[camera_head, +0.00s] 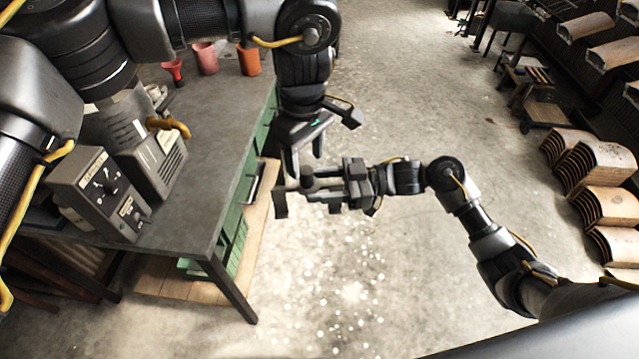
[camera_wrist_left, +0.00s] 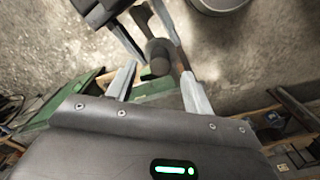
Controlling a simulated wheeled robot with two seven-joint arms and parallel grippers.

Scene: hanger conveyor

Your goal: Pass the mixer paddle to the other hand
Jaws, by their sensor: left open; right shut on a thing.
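The dark mixer paddle (camera_head: 309,184) is held out to the left by my right gripper (camera_head: 345,184), which is shut on it in mid-air beside the workbench. A rounded dark end of the paddle also shows in the left wrist view (camera_wrist_left: 158,55). My left gripper (camera_head: 306,166) is open and points down, with its fingertips just above the paddle. In the left wrist view the rounded end lies near the gap between the left fingers (camera_wrist_left: 158,72); I cannot tell whether they touch it. The gripped part of the paddle is largely hidden by the right fingers.
A grey-topped workbench (camera_head: 215,125) stands at the left, its edge close to my left gripper. It carries control boxes (camera_head: 100,190) and red and orange cups (camera_head: 206,57). Curved wooden parts (camera_head: 605,195) are stacked at the right. The floor between is clear.

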